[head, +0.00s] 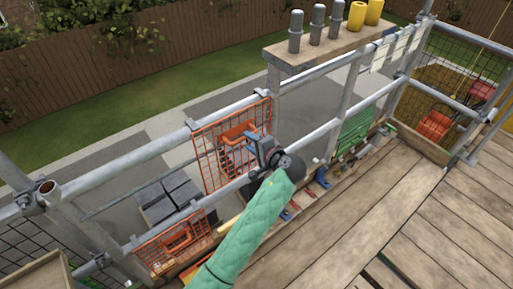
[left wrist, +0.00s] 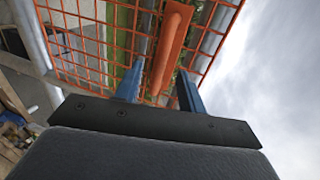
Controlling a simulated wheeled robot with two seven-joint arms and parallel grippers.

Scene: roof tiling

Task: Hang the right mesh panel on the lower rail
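The right orange mesh panel (head: 208,158) is upright at the scaffold railing, its top edge along the upper rail (head: 112,166). I cannot tell whether it hooks on there. The lower rail (head: 352,112) runs below and behind my gripper. My left gripper (head: 262,150) is at the panel's right part, close to its orange handle. In the left wrist view, the handle bar (left wrist: 170,50) shows between the two blue fingers (left wrist: 158,85), with gaps visible beside it, and mesh (left wrist: 85,45) beyond. Another orange mesh panel (head: 160,254) sits lower left. My right gripper is not in view.
A plank (head: 330,48) with grey and yellow cylinders stands beyond the upper rail. Grey blocks (head: 170,198) lie below outside. Tools and a green item (head: 354,131) line the deck edge. The wooden deck (head: 350,215) is mostly clear on the right.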

